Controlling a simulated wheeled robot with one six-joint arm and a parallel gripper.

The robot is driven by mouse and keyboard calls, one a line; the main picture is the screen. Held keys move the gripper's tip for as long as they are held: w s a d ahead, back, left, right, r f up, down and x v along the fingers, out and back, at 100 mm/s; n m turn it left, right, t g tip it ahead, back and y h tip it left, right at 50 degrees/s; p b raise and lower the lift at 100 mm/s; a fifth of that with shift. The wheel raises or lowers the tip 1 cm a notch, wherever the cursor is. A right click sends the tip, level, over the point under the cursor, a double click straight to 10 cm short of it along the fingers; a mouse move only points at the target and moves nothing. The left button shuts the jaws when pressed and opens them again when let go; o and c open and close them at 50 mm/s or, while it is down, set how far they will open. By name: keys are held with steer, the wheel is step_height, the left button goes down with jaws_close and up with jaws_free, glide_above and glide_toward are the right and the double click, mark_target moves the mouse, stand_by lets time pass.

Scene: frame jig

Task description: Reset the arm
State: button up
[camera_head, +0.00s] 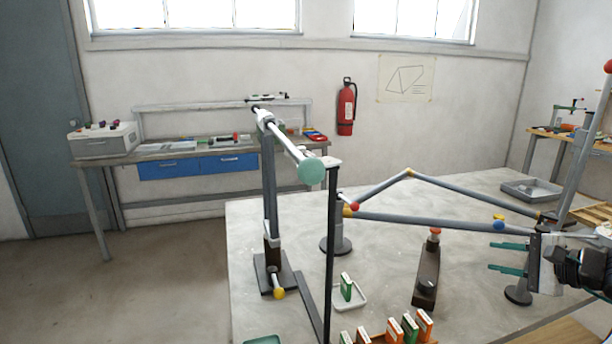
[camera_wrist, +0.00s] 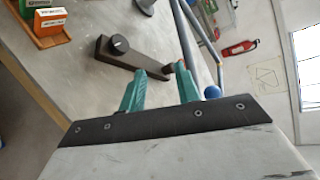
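My gripper (camera_head: 492,257) is at the right of the head view, above the right part of the table, with its two green fingers pointing left. The fingers are apart and nothing is between them. In the wrist view, the gripper (camera_wrist: 160,88) also shows open, with table surface and part of a dark block visible beyond the fingers. A blue ball (camera_wrist: 212,92) is just right of the right finger in that view. The grey frame tubes (camera_head: 420,219) run behind the fingers in the head view; I cannot tell the exact gap.
A dark block with a knob (camera_head: 427,275) stands on the table (camera_head: 300,240) left of my gripper. A small white tray (camera_head: 350,300) holds a green-and-white box (camera_head: 346,287). More boxes (camera_head: 410,327) sit at the front edge. A post with a horizontal bar (camera_head: 270,200) stands at left.

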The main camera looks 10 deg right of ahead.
steer(key=s+a+r+n+g+y, duration=0.1)
steer(key=s+a+n+g, duration=0.35)
steer(key=a, duration=0.45)
steer(key=s+a+n+g+y, duration=0.1)
steer(key=s+a+n+g, duration=0.25)
steer(key=a+g, duration=0.45)
steer(key=s+a+r+n+h, duration=0.5)
steer(key=s+a+n+h, duration=0.1)
steer(key=a+n, duration=0.3)
steer(key=shift+s+a+r+n+t+h, duration=0.35)
steer(key=shift+s+n+t+h, duration=0.1)
steer(key=shift+n, duration=0.45)
